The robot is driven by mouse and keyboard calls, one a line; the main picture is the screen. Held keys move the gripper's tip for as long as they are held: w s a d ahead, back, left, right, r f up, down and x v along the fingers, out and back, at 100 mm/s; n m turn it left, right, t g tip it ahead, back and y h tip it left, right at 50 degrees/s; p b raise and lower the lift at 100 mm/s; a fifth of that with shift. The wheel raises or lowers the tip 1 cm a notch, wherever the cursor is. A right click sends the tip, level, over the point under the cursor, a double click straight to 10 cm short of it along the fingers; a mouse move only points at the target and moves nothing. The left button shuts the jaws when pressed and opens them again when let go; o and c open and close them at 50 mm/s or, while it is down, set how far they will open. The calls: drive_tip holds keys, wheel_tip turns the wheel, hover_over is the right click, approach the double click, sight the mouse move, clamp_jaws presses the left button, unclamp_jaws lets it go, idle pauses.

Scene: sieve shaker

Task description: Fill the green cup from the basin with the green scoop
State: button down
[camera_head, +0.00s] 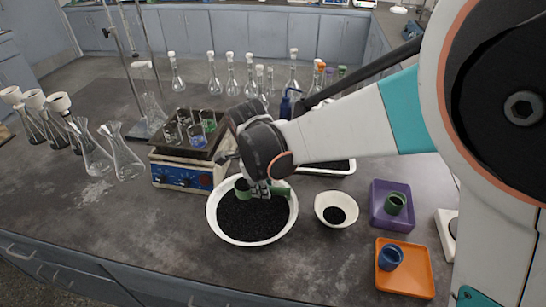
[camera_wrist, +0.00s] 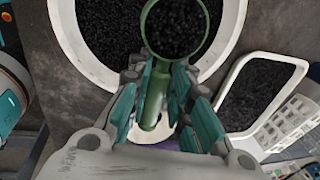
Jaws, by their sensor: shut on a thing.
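My gripper (camera_head: 262,189) is shut on the handle of the green scoop (camera_head: 244,190), over the white basin (camera_head: 213,225) of black granules. In the wrist view the scoop's handle (camera_wrist: 153,100) lies between the teal finger pads of my gripper (camera_wrist: 163,85). The scoop's round bowl opens towards this camera, and black granules show inside its rim. The basin's rim (camera_wrist: 70,35) curves behind it. Whether the scoop touches the granules in the basin, I cannot tell. The green cup (camera_head: 395,203) stands upright on a purple tray (camera_head: 378,214) to the right; its inside looks dark.
A white bowl (camera_head: 322,203) with some black granules stands between basin and purple tray. A blue cup (camera_head: 390,257) sits on an orange tray (camera_head: 415,282). A blue-fronted device (camera_head: 182,178) with beakers is left of the basin. Flasks stand behind. The front-left table is clear.

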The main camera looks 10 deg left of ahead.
wheel_tip(320, 180, up, 3)
drive_tip(key=shift+f+p, duration=0.15)
drive_tip(key=shift+p, duration=0.65)
drive_tip(key=shift+d, duration=0.15)
drive_tip(key=shift+w+d, duration=0.25)
drive_tip(key=shift+d, duration=0.9)
drive_tip(key=shift+w+d, duration=1.65)
drive_tip(key=shift+d, duration=6.1)
drive_tip(key=shift+w+d, duration=1.6)
drive_tip(key=shift+d, duration=6.2)
drive_tip(key=shift+w+d, duration=1.65)
drive_tip(key=shift+d, duration=6.1)
drive_tip(key=a+n+t+h+b, duration=0.2)
drive_tip(key=a+h+b, duration=0.7)
drive_tip(key=h, duration=1.1)
drive_tip(key=shift+a+f+n+h, duration=0.25)
drive_tip(key=shift+a+n+h, duration=0.15)
drive_tip(key=shift+a, duration=0.45)
